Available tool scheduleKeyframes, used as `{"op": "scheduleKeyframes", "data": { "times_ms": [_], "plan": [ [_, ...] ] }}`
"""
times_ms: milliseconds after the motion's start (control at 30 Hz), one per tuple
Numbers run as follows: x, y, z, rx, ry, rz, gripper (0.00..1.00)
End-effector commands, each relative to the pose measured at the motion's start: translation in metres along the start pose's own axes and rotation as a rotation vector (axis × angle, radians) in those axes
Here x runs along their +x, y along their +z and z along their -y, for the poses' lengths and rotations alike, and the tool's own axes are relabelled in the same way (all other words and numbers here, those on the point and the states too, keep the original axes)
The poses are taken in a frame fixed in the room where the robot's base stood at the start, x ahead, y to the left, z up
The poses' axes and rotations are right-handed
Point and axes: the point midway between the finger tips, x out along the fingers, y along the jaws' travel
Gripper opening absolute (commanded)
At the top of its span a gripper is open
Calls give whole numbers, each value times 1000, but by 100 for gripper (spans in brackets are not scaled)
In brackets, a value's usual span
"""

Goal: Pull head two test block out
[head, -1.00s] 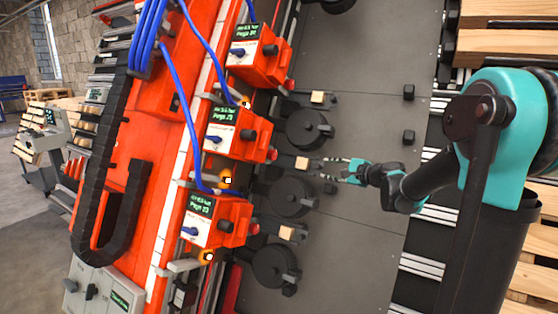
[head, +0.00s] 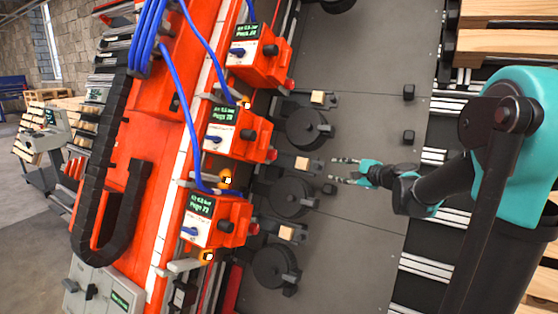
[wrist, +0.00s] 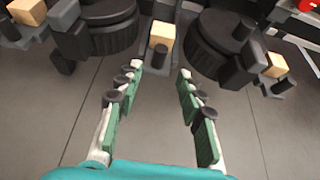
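Three small wooden test blocks sit in dark holders beside the orange heads: an upper block (head: 318,97), a middle block (head: 302,163) and a lower block (head: 287,232). The middle block lines up with the middle head (head: 235,132). My gripper (head: 335,170) is open and empty, just right of the middle block and apart from it. In the wrist view, my gripper (wrist: 161,70) has its fingers spread, with a wooden block (wrist: 162,36) straight ahead between and beyond the tips. A black peg (wrist: 160,56) stands on the near side of that block.
Round black discs (head: 290,197) flank the block holders; in the wrist view they stand left (wrist: 105,25) and right (wrist: 220,40) of the middle block. The grey plate (head: 370,120) right of the holders is mostly clear. Wooden pallets (head: 505,42) are at the upper right.

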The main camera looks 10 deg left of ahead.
Motion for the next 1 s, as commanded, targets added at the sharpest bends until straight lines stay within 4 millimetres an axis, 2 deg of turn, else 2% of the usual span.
{"op": "scheduleKeyframes", "data": {
  "times_ms": [1000],
  "plan": [
    [-80,40,0,0,0,-1,38]
  ]
}}
